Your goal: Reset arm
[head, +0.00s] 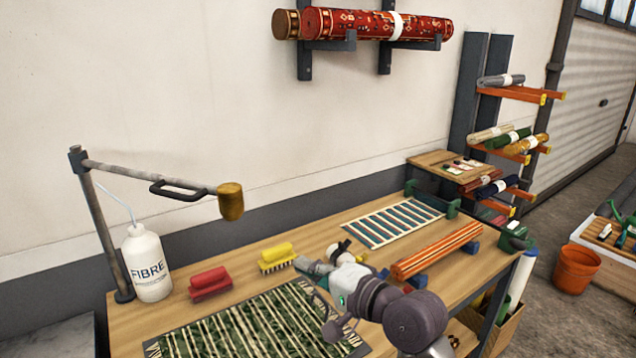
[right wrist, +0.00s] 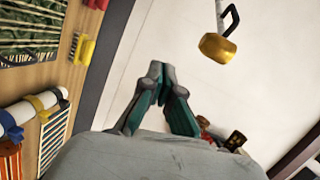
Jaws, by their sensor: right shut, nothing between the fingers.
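A jointed metal swing arm (head: 135,172) stands at the left of the bench on an upright post. It has a black loop handle (head: 176,191) and a brass-coloured head (head: 230,202) hanging at its free end. The head also shows at the upper right of the right wrist view (right wrist: 217,48), apart from my fingers. My right gripper (head: 312,268) is above the bench, right of and lower in the picture than the brass head. In the right wrist view its fingers (right wrist: 160,76) are shut and empty. My left gripper is not in view.
A white FIBRE bottle (head: 147,264) stands by the post. A red brush (head: 209,282), a yellow brush (head: 277,256), a green patterned rug (head: 235,325), a striped rug (head: 392,221) and an orange rolled rug (head: 437,250) occupy the bench (head: 350,214). Rolled rugs hang on the wall above.

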